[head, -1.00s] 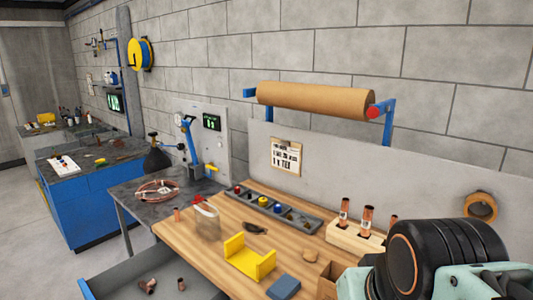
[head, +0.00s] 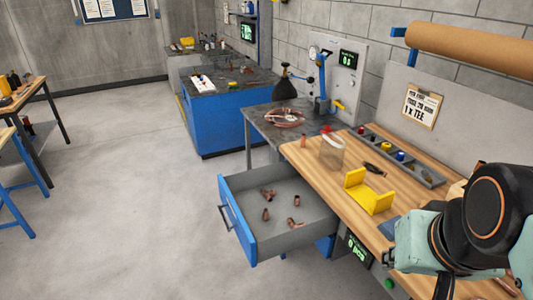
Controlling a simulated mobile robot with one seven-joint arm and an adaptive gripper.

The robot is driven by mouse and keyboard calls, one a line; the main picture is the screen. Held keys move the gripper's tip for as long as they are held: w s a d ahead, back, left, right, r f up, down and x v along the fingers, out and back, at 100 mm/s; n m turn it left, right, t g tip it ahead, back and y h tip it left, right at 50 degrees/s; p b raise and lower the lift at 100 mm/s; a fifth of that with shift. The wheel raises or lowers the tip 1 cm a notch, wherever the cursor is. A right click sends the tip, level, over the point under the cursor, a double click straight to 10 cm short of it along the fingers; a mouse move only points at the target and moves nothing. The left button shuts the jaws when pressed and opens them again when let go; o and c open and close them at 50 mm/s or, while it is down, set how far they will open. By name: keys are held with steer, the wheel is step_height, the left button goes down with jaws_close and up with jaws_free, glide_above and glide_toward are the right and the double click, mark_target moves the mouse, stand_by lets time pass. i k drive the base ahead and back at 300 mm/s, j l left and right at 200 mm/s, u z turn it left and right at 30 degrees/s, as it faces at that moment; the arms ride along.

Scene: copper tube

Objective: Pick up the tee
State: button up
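Several small copper fittings lie apart in the open drawer (head: 300,243) under the wooden workbench. One fitting at the back left (head: 267,194) has a branched look and may be a tee. Others are a fitting at the front left (head: 265,214), one at the right (head: 296,201) and one at the front (head: 292,224). They are too small to tell their shapes surely. My arm's black and teal links fill the lower right. My gripper's fingers are not visible.
The wooden bench (head: 315,168) holds a yellow bracket (head: 368,194), a clear container (head: 331,152) and a grey parts tray (head: 430,178). A dark table (head: 262,125) with coiled copper tube stands beyond. Floor left of the drawer is clear.

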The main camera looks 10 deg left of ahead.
mark_target(268, 195)
steer(key=k+j+u, duration=0.1)
steer(key=j+u, duration=0.65)
steer(key=i+j+z, duration=0.1)
steer(key=z, duration=1.7)
steer(key=i+j+z, duration=0.1)
steer(key=j+z, duration=0.25)
steer(key=j, duration=0.15)
steer(key=j+z, duration=0.3)
steer(key=j, duration=0.2)
steer(key=j+z, duration=0.35)
steer(key=j, duration=0.2)
